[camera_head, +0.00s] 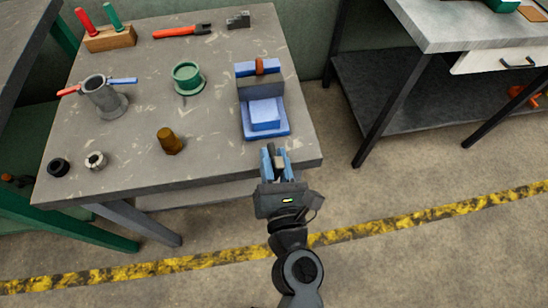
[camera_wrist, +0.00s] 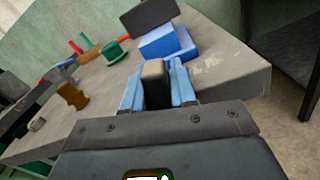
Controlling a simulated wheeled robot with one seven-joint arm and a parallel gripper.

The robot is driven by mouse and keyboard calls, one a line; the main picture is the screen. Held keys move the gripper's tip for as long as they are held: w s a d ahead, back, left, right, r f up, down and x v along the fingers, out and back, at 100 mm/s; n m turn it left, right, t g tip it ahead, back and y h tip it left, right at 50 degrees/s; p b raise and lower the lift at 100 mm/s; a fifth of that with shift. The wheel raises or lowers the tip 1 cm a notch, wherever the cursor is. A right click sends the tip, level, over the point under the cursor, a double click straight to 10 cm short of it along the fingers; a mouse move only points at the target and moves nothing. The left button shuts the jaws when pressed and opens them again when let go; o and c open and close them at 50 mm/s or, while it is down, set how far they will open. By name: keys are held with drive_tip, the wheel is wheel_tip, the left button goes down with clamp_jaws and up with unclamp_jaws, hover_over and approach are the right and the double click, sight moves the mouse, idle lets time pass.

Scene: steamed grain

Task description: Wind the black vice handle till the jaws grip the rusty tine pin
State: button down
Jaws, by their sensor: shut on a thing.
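The blue vice (camera_head: 264,128) stands at the right front of the grey workbench, with dark grey jaws (camera_head: 260,86). The rusty tine pin (camera_head: 260,66) stands upright at the jaws' back side; whether they touch it I cannot tell. My gripper (camera_head: 273,154) is at the bench's front edge, just in front of the vice. In the wrist view its blue fingers (camera_wrist: 156,76) are shut on a dark block with a paler top, which seems to be the vice handle (camera_wrist: 154,88). The vice's blue body (camera_wrist: 165,42) shows beyond. The handle's join to the vice is hidden.

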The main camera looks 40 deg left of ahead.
sight(277, 176)
drive_tip(key=c, duration=1.3)
unclamp_jaws()
drive_tip(key=shift+f, duration=0.1)
drive_tip(key=shift+s+d, duration=0.1)
drive_tip(key=shift+v, duration=3.8)
